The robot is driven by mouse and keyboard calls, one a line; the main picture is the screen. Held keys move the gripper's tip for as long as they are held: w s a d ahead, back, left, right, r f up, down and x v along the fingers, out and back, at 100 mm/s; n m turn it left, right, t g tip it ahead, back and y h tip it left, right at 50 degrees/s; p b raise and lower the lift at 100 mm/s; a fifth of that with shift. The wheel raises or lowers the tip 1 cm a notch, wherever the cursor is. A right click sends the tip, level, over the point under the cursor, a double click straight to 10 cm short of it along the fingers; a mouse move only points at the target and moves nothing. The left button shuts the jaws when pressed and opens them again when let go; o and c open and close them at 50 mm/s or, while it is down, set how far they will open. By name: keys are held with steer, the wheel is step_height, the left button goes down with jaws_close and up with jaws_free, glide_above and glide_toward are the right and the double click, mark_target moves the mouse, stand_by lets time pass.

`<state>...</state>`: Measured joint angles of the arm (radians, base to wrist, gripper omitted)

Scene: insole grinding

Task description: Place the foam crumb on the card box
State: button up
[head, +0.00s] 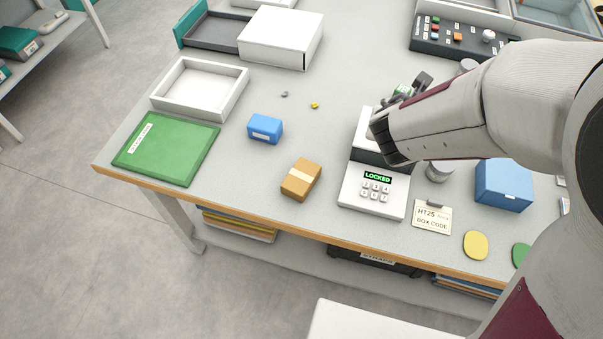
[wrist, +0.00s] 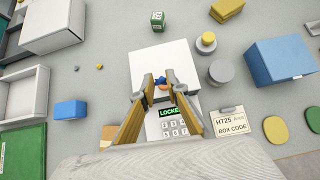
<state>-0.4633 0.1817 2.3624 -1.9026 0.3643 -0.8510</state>
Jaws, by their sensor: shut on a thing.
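In the head view my gripper (head: 394,150) is above the white keypad box, and the held piece is hidden there. The card box (head: 301,179) is a small brown box with a pale tape band, on the table left of the keypad box. It also shows at the lower left in the wrist view (wrist: 107,134), partly cut off by my own body. Its top looks bare.
The keypad box (head: 372,190) reads LOCKED. A blue box (head: 265,129) stands behind and left of the card box, with a grey bit (head: 284,94) and a yellow bit (head: 314,106) beyond it. A code card (head: 432,217) lies right of the keypad box. Table around the card box is clear.

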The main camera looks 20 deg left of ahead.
steer(key=s+a+f+n+y, duration=0.15)
steer(key=s+a, duration=0.35)
steer(key=a, duration=0.7)
steer(key=m+h, duration=0.1)
glide_above(303, 171)
steer(key=s, duration=0.3)
steer(key=shift+f, duration=0.45)
steer(key=shift+f, duration=2.9)
steer(key=shift+f, duration=2.1)
steer(key=shift+f, duration=0.15)
